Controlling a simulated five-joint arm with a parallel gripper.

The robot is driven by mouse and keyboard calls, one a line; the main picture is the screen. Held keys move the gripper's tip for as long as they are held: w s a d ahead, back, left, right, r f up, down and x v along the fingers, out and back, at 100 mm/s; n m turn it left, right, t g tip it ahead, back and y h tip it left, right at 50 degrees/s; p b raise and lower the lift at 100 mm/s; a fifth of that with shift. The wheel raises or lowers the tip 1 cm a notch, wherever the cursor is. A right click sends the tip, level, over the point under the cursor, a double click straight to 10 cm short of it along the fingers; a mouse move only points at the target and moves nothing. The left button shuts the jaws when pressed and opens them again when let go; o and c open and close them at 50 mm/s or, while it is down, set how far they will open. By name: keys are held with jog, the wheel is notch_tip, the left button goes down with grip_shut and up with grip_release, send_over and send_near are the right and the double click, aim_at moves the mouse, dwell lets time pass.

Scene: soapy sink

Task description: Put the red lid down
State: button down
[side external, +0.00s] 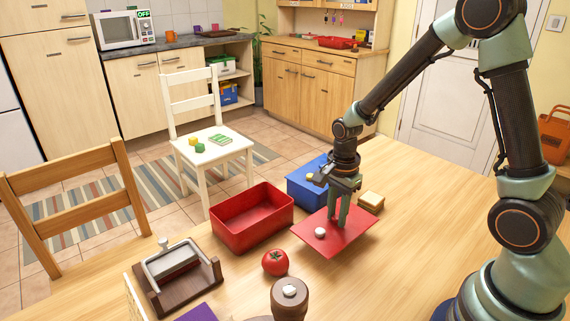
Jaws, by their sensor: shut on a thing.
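The red lid (350,238) is a flat square with a small white knob (320,232) on top. It is at the middle of the wooden table, right of the open red box (252,236). My gripper (337,226) points down over the lid, its green fingers shut on the lid. The exact grip is too small to make out. The lid looks roughly level; I cannot tell whether it touches the table or is slightly above it. The red box looks empty and uncovered.
A blue box (302,193) stands just behind the lid, with a sandwich (371,201) to the right. A tomato (275,262) is in front of the red box. A wooden-based press (177,277) and brown grinder (289,297) stand nearer. Table right of the lid is clear.

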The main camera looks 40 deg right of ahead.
aim_at(336, 226)
jog(key=shift+f, duration=1.95)
jog(key=shift+f, duration=0.15)
jog(key=c, duration=0.7)
grip_release()
notch_tip(336, 226, up, 12)
jog(key=shift+r, duration=0.25)
jog(key=shift+s+a+r+n+t, duration=0.5)
jog(key=shift+s+r+n+t, duration=0.6)
jog(key=shift+r+n, duration=1.35)
jog(key=shift+s+a+r+n+t, duration=0.65)
jog(key=shift+s+r+n, duration=0.7)
jog(key=shift+n, duration=2.2)
jog(key=shift+s+a+r+n+t, duration=0.35)
jog(key=shift+s+r+n+t, duration=1.2)
jog(key=shift+n, duration=1.45)
